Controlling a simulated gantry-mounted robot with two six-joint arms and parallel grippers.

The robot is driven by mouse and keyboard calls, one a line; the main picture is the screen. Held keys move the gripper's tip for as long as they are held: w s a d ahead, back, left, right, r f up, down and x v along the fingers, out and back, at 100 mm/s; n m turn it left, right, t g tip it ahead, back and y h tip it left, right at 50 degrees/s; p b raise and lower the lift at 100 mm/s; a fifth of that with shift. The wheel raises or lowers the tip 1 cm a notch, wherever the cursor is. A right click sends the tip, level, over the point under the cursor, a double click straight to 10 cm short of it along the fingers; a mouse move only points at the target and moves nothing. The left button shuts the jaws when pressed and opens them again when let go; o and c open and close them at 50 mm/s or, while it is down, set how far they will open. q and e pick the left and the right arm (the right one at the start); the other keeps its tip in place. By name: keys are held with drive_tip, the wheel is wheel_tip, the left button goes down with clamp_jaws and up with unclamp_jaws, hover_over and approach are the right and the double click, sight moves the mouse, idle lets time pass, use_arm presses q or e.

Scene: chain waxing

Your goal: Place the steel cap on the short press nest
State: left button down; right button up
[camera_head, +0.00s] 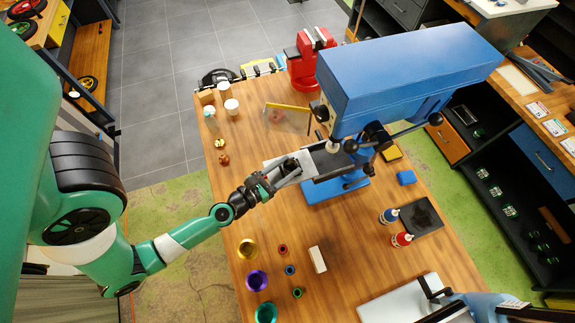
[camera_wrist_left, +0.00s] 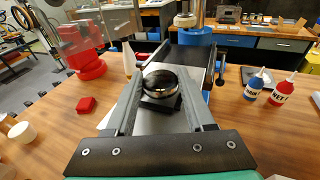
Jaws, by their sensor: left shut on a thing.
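My left gripper (camera_head: 291,170) reaches in over the press table beneath the blue drill press (camera_head: 400,75). In the left wrist view, its two grey fingers (camera_wrist_left: 160,92) are shut on the steel cap (camera_wrist_left: 160,90), a round piece with a shiny rim and a dark top. A small black block (camera_wrist_left: 160,104), possibly the short press nest, shows right below the cap on a grey plate (camera_wrist_left: 150,122). I cannot tell whether the cap touches the block. In the head view the gripper hides the cap.
A red vise (camera_head: 308,65) stands at the back. A blue bottle (camera_head: 389,215) and a red bottle (camera_head: 402,239) stand at right by a black mat (camera_head: 422,217). Several coloured rings and cups, including a purple one (camera_head: 256,280), lie at the front.

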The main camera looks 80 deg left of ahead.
use_arm(q)
drive_tip(key=shift+f, duration=0.35)
drive_tip(key=shift+c, duration=1.3)
unclamp_jaws()
use_arm(e)
drive_tip(key=shift+f, duration=0.35)
